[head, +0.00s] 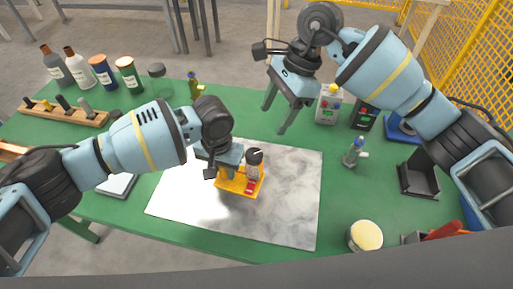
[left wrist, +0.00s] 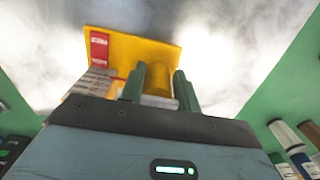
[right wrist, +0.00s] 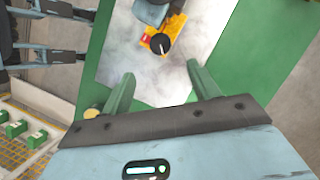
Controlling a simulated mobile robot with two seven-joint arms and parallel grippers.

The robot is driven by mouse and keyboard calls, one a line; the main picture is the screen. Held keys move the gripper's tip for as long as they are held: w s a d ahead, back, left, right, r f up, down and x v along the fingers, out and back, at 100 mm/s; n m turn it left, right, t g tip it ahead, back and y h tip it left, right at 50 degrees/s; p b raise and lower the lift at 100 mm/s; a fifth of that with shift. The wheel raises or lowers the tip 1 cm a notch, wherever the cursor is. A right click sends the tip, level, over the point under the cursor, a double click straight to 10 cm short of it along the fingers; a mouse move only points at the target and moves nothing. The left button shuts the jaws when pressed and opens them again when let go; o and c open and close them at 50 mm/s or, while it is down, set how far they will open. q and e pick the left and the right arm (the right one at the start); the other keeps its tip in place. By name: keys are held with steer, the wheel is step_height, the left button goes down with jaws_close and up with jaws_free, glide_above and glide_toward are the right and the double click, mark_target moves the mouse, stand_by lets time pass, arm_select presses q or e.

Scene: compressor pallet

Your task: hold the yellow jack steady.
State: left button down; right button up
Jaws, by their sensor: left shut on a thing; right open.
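The yellow jack (head: 238,187) stands on the grey marbled plate (head: 190,195), with a dark round knob and a red label on it. My left gripper (head: 228,172) comes in from the left and is shut on the jack. In the left wrist view its green fingers (left wrist: 160,82) sit either side of a yellow upright part of the jack (left wrist: 145,50). My right gripper (head: 276,118) is open and empty above the plate's far edge. In the right wrist view the jack (right wrist: 176,22) lies beyond its spread fingers (right wrist: 160,75).
Several bottles and jars (head: 103,72) and a wooden rack (head: 62,112) stand at the back left of the green table. A small blue-topped item (head: 354,152), a black angled block (head: 418,179) and a cream-lidded jar (head: 366,236) stand on the right. The plate's right part is clear.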

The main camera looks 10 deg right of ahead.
mark_target(255, 154)
steer(key=shift+f, duration=0.1)
steer(key=x, duration=1.2)
steer(key=shift+c, duration=0.3)
steer(key=c, duration=0.9)
steer(key=shift+m, duration=0.3)
steer(key=m+t, duration=0.2)
steer(key=m, duration=0.2)
steer(key=shift+s+m, duration=0.2)
steer(key=shift+m, duration=0.2)
steer(key=m+t, duration=0.1)
steer(key=m, duration=0.4)
steer(key=shift+s+t+h, duration=0.1)
steer(key=shift+t+h, duration=0.2)
steer(key=shift+t, duration=0.1)
